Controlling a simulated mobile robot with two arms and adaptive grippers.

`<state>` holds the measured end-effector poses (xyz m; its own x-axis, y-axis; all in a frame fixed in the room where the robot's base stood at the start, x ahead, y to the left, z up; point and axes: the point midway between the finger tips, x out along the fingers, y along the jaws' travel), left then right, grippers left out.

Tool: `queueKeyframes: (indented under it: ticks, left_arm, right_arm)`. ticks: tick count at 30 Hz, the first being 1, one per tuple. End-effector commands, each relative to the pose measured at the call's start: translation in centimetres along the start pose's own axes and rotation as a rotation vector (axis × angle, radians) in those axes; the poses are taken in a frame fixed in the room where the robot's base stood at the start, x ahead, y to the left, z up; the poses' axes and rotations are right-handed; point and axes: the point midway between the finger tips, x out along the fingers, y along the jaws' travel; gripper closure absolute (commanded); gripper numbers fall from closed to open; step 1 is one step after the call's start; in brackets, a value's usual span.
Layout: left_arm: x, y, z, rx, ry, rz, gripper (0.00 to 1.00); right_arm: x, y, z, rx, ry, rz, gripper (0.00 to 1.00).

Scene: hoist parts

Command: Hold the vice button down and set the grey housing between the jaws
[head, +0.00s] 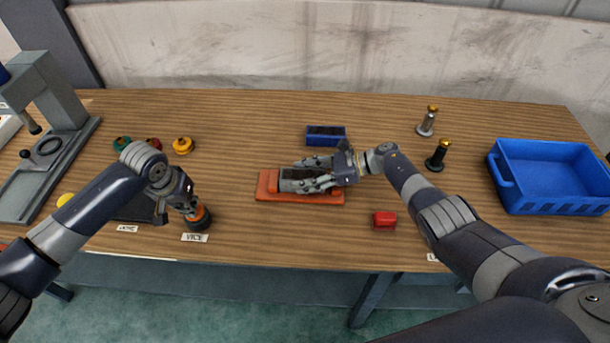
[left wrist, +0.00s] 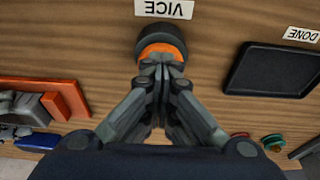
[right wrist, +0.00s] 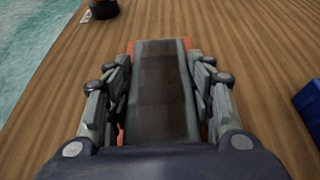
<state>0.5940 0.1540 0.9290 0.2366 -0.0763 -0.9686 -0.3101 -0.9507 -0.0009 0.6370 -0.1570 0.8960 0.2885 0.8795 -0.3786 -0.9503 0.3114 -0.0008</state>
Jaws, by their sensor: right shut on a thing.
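The vice button (head: 200,217) is orange on a dark round base, behind the VICE label. My left gripper (head: 190,210) is shut, with its fingertips down on the orange top (left wrist: 162,47). The orange vice (head: 268,190) lies in the middle of the table. My right gripper (head: 312,180) is shut on the grey housing (right wrist: 160,95), a long dark grey block, and holds it at the vice. In the right wrist view, orange shows at both sides of the housing. My fingers hide the jaws, so I cannot tell whether it rests between them.
A blue block (head: 325,136) lies behind the vice and a red block (head: 385,220) at its front right. Two pegs (head: 438,155) (head: 427,121) and a blue crate (head: 550,178) stand to the right. Coloured buttons (head: 182,145), a dark tray (left wrist: 270,70) and a grey press (head: 50,140) are left.

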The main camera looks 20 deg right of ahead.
Motion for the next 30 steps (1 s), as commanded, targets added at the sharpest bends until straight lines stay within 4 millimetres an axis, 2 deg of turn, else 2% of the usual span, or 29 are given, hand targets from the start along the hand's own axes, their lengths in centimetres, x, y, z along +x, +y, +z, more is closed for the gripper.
queueKeyframes:
  ticks: [1, 2, 4, 17, 23, 30]
  left_arm:
    - [0.3, 0.0, 0.5, 0.000, -0.011, 0.000, 1.00]
    - [0.3, 0.0, 0.5, 0.000, -0.011, 0.000, 1.00]
    - [0.4, 0.0, 0.5, 0.000, -0.011, 0.000, 1.00]
    - [0.4, 0.0, 0.5, 0.000, -0.011, 0.000, 1.00]
    - [0.4, 0.0, 0.5, 0.000, -0.011, -0.001, 1.00]
    - [0.4, 0.0, 0.5, 0.000, -0.011, -0.001, 1.00]
  right_arm:
    - [0.0, 0.0, 0.1, -0.001, -0.002, 0.000, 0.88]
    - [0.0, 0.0, 0.1, -0.001, -0.002, 0.000, 0.44]
    - [0.0, 0.0, 0.1, -0.001, -0.002, 0.000, 0.28]
    - [-0.3, 0.1, -0.2, 0.001, 0.003, 0.000, 0.27]
    - [-2.6, 0.0, -0.3, -0.001, 0.005, -0.002, 0.27]
    - [-6.2, 0.0, -0.1, 0.000, 0.002, -0.001, 0.27]
